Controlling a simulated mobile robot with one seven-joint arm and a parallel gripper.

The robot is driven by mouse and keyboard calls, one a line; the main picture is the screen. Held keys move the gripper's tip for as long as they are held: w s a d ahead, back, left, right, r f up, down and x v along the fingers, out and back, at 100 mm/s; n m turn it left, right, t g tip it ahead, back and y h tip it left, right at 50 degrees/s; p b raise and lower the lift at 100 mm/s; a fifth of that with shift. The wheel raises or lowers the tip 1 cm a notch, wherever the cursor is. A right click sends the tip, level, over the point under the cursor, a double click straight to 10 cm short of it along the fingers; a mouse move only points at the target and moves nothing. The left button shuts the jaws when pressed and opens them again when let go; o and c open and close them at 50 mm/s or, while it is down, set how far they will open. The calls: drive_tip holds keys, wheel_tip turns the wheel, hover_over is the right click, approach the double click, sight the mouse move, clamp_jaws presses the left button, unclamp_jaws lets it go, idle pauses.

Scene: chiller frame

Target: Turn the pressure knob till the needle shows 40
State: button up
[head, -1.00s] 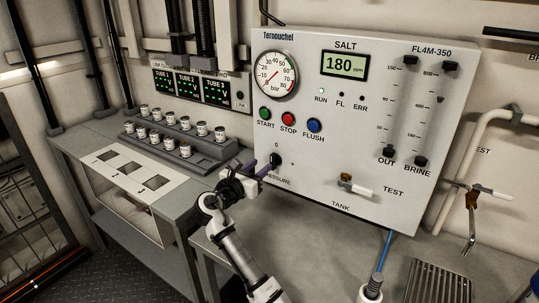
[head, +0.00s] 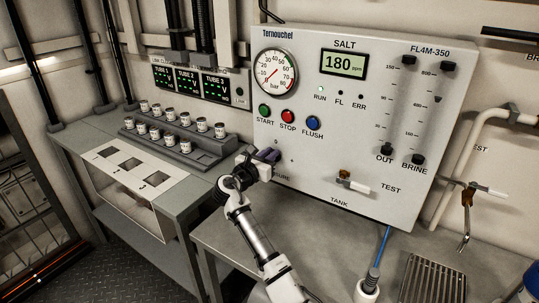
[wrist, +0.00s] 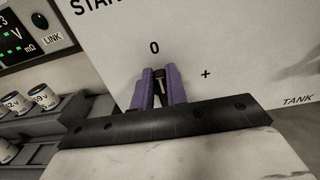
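The black pressure knob (wrist: 160,77) is on the white panel, below the 0 mark and to the left of the + mark, in the wrist view. Its pale line stands nearly upright. My gripper (wrist: 160,84) has its purple fingers on both sides of the knob, seemingly touching it. In the head view my gripper (head: 268,156) is at the panel's lower left and hides the knob and part of its label. The round pressure gauge (head: 275,72) is above the coloured buttons. Its red needle appears to point to the lower left, near 0; the exact reading is too small to tell.
START (head: 265,110), STOP (head: 288,116) and FLUSH (head: 313,123) buttons sit above my gripper. A TEST valve handle (head: 354,187) sticks out to its right. A grey rack with several small jars (head: 180,145) stands at the left.

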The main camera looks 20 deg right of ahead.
sight(283, 159)
clamp_jaws()
drive_tip(key=shift+f, duration=0.15)
drive_tip(key=m+b, duration=0.2)
drive_tip(key=m, duration=0.2)
drive_tip(key=s+d+f+m+b, duration=0.1)
drive_tip(key=m+b, duration=0.1)
drive_tip(key=m, duration=0.2)
drive_tip(key=m+b, duration=0.2)
drive_tip(key=m, duration=0.2)
drive_tip(key=shift+s+d+f+b, duration=0.15)
drive_tip(key=shift+s+f+b, duration=0.1)
drive_tip(key=shift+s+b, duration=0.1)
drive_tip(key=m+b, duration=0.1)
drive_tip(key=m, duration=0.1)
drive_tip(key=f+m+b, duration=0.1)
drive_tip(key=m+b, duration=0.1)
drive_tip(key=m, duration=0.1)
drive_tip(key=shift+s+d, duration=0.1)
drive_tip(key=shift+s, duration=0.05)
drive_tip(key=shift+f+m+b, duration=0.2)
drive_tip(key=shift+m+b, duration=0.75)
drive_tip(key=shift+m, duration=0.35)
